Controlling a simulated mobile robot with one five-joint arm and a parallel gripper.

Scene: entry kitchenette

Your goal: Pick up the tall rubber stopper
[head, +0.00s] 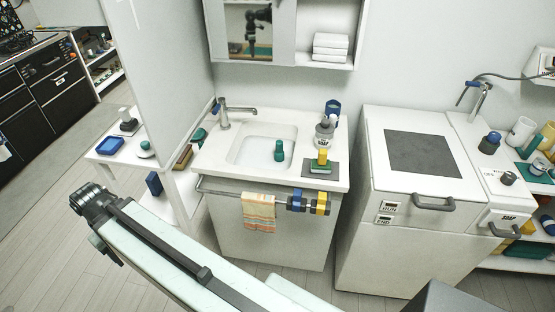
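A teal-green upright piece (279,151) with a rounded top stands in the white sink basin (247,158), toward its right side. It looks like the tall rubber stopper, but it is small in view and I cannot be sure. My pale arm reaches from the bottom middle to the left, with a dark joint at its far end. That end is well to the left of the sink and apart from it. I cannot make out any gripper fingers, and nothing touches the teal piece.
A tap (236,109) stands at the sink's back left. A soap bottle (324,133) and a yellow-green sponge (321,160) stand on its right. A towel (259,211) hangs on the front rail (224,192). A tall partition (170,80) rises on the left. A white appliance (400,200) stands right.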

